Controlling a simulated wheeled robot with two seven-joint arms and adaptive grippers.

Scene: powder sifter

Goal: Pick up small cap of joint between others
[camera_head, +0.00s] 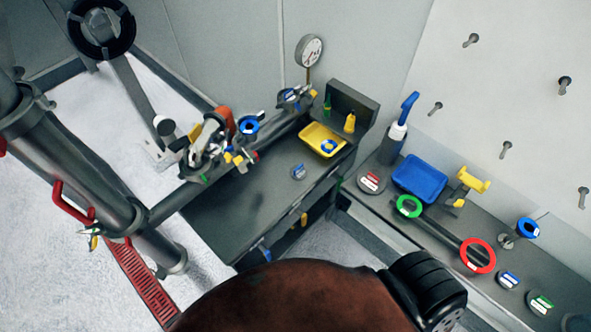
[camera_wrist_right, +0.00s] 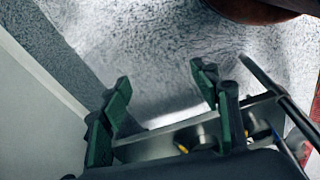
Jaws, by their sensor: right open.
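Several round caps with coloured labels are in the head view, and I cannot tell for sure which is the small cap of the task. A small blue-marked cap (camera_head: 508,280) lies on the right bench, between a red ring (camera_head: 478,255) and a larger green-marked cap (camera_head: 540,302). A large red-marked cap (camera_head: 372,182) lies further back on that bench. Another blue-marked cap (camera_head: 299,172) lies alone on the dark table. My right gripper (camera_wrist_right: 160,75) is open and empty, with green fingers above a pale speckled floor. No cap shows in the right wrist view. My left gripper is not in view.
The dark table (camera_head: 235,215) carries a yellow tray (camera_head: 314,141) and clustered fittings. The right bench also holds a blue tray (camera_head: 420,177), a green ring (camera_head: 409,206) and a yellow fitting (camera_head: 470,184). Pegs stick out of the right wall. A thick pipe (camera_head: 75,165) stands at left.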

